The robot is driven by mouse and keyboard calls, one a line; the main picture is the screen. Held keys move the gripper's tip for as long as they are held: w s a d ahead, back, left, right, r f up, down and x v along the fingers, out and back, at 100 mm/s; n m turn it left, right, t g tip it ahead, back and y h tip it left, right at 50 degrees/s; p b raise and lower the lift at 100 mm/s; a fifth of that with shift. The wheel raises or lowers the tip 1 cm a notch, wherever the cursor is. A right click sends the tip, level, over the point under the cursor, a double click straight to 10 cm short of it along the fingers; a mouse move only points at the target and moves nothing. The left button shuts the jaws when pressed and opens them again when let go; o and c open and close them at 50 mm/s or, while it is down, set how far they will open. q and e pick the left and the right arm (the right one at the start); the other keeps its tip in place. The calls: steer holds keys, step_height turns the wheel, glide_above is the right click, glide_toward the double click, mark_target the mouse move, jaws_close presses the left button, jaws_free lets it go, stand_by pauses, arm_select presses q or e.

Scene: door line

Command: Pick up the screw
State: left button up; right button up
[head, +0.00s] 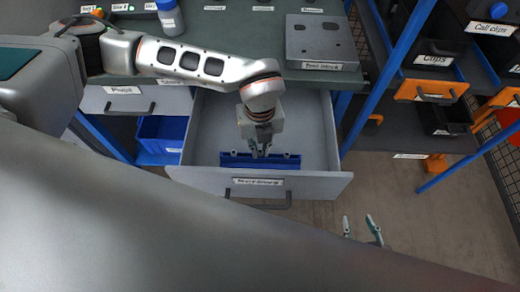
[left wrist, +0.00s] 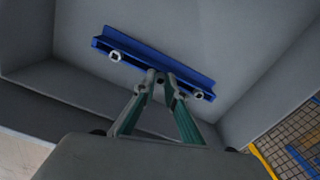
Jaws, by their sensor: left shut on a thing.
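A blue rack (head: 232,159) lies in the open grey drawer (head: 310,130); it also shows in the left wrist view (left wrist: 190,74). My left gripper (head: 260,150) reaches down into the drawer at the middle of the rack. In the left wrist view its fingertips (left wrist: 163,80) are close together, shut on a small dark thing, apparently the screw, mostly hidden between them. A light ring-shaped piece (left wrist: 114,56) sits at one end of the rack and a small round piece (left wrist: 200,94) near the other. My right gripper (head: 359,225) is open and empty, apart from the drawer.
A grey test block (head: 322,43) and a bottle (head: 170,18) stand on the green worktop above the drawer. A blue bin (head: 160,134) is left of the drawer.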

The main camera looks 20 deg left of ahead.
mark_target(260, 152)
arm_select(q)
step_height(260, 152, up, 19)
steer(key=shift+p, duration=0.45)
jaws_close()
